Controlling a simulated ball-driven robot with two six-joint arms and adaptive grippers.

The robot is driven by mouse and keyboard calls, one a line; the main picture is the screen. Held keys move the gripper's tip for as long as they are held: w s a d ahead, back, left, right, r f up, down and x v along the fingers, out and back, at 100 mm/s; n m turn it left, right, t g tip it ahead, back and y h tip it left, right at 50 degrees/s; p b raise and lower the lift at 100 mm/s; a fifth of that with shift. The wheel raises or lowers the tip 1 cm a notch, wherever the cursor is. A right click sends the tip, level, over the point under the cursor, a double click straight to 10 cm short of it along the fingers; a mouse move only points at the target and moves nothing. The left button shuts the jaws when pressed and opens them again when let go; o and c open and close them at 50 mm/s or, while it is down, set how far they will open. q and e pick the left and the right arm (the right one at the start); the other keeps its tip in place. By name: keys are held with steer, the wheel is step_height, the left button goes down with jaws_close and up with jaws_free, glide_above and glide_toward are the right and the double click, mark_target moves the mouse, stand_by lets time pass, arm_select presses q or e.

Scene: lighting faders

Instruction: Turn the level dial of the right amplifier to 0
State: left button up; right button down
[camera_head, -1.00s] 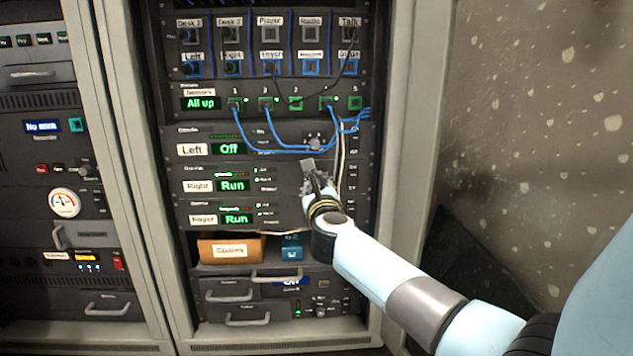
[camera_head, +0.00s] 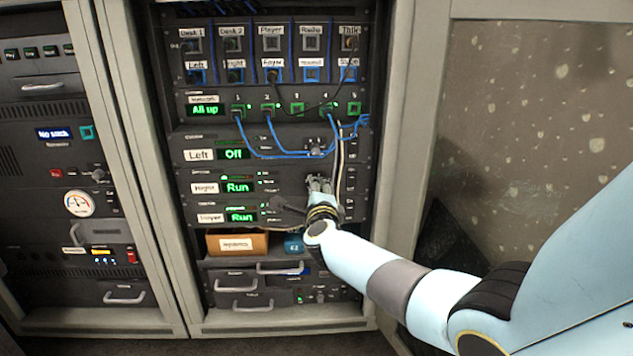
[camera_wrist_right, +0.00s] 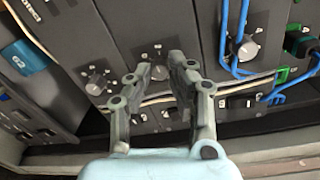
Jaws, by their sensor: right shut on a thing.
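The right amplifier (camera_head: 265,188) is in the middle rack, with a "Right" label and a green "Run" display (camera_head: 238,187). Its level dial (camera_wrist_right: 159,73) shows between the fingertips in the right wrist view; in the head view my gripper hides it. My right gripper (camera_head: 320,182) is at the right part of this amplifier's panel. In the wrist view, the gripper (camera_wrist_right: 160,70) is shut on the dial, one finger on each side. The dial's pointer and setting cannot be read. My left gripper is not in view.
The left amplifier's dial (camera_head: 316,149) is above, with blue cables (camera_head: 290,155) hanging close by. Another dial (camera_wrist_right: 97,81) sits beside the gripped one in the wrist view. A pale cable (camera_head: 341,165) runs down right of my gripper. An orange box (camera_head: 237,244) stands below.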

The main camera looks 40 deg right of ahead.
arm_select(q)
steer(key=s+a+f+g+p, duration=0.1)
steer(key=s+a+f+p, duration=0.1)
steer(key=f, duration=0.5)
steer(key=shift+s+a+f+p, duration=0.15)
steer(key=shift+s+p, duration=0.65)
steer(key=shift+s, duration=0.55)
arm_select(e)
steer(key=shift+a+n+h, duration=0.1)
steer(key=shift+n+h, duration=0.3)
steer(key=shift+n, duration=4)
steer(key=c, duration=1.2)
jaws_free()
steer(key=v, duration=1.2)
